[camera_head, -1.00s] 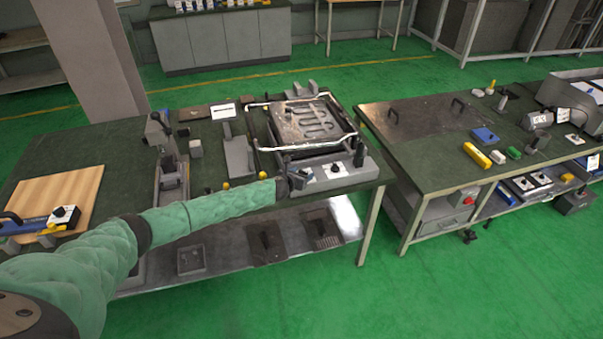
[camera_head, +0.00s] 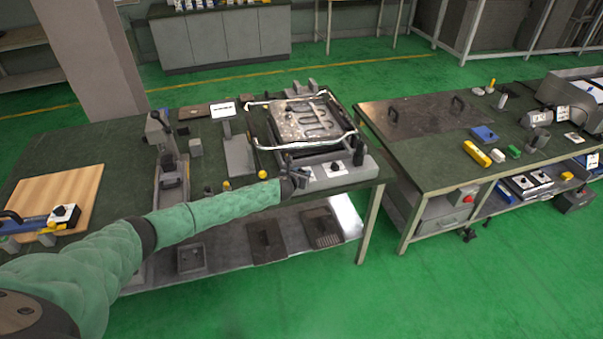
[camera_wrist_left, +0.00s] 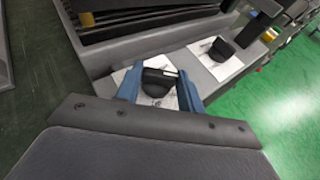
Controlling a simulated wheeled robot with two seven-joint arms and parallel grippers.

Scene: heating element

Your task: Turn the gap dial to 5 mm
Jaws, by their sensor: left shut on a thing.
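A grey control box (camera_head: 357,178) sits at the front of the heating press (camera_head: 310,120). It carries two black dials on white plates. My left gripper (camera_head: 299,179) is at the left dial, which is mostly hidden in the head view. In the left wrist view my left gripper's blue fingers (camera_wrist_left: 159,78) stand on either side of this black dial (camera_wrist_left: 157,88) and are shut on it. The other dial (camera_wrist_left: 221,49) is free, and it also shows in the head view (camera_head: 335,167). The scale markings are too small to read. My right gripper is not in view.
A black upright handle (camera_head: 358,152) stands at the box's right end. Yellow-knobbed levers (camera_head: 262,174) lie left of the box. A wooden board (camera_head: 55,195) is at the table's left. A second table (camera_head: 430,140) stands to the right, across a narrow gap.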

